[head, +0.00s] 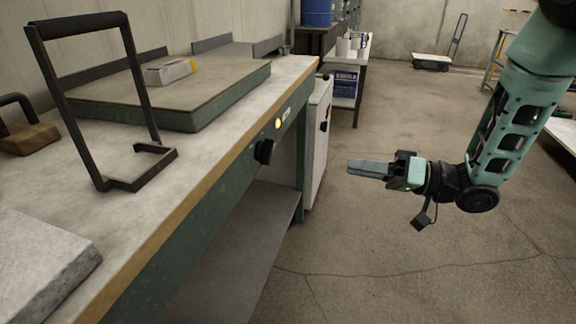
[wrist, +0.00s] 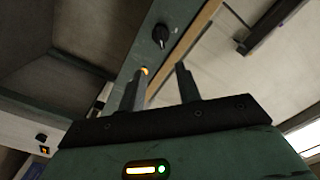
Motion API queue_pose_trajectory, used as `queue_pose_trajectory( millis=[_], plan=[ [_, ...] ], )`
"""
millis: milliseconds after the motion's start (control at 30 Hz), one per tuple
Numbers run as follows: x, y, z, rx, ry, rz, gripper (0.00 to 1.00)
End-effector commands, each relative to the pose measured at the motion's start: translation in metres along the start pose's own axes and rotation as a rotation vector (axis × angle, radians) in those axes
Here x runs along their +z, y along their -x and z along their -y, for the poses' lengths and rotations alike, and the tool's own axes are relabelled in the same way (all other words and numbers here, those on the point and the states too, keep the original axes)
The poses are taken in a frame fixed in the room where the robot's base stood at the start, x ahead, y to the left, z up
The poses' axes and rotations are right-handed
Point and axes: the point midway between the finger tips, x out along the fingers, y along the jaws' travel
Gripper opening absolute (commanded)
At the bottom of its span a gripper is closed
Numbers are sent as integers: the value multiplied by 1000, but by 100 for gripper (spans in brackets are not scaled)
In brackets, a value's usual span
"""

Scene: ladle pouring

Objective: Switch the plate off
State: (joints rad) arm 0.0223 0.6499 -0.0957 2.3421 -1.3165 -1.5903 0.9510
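The plate (head: 165,95) is a wide grey slab with a green edge, set on the workbench in the head view. A black knob (head: 264,151) sits on the bench's green front panel, with a glowing amber lamp (head: 278,124) beside it. My gripper (head: 349,167) is in the air to the right of the knob, apart from the bench. In the wrist view my gripper (wrist: 159,69) shows two separated fingers with nothing between them. The knob's exact setting is hard to read.
A black metal frame (head: 140,92) stands on the workbench (head: 75,190). A white cabinet (head: 317,140) stands beyond the panel. The floor (head: 400,260) around my gripper is clear.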

Motion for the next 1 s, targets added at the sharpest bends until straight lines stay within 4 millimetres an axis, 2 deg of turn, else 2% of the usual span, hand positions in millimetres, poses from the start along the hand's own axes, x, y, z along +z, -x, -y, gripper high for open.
queue_pose_trajectory(
  millis=[167,700,833,1000],
  plan=[
    [1,-28,1,-4,5,3,34],
    [1,-138,1,-2,6,1,34],
    [0,-156,0,-1,6,1,34],
    [0,-167,0,2,4,0,34]
  ],
)
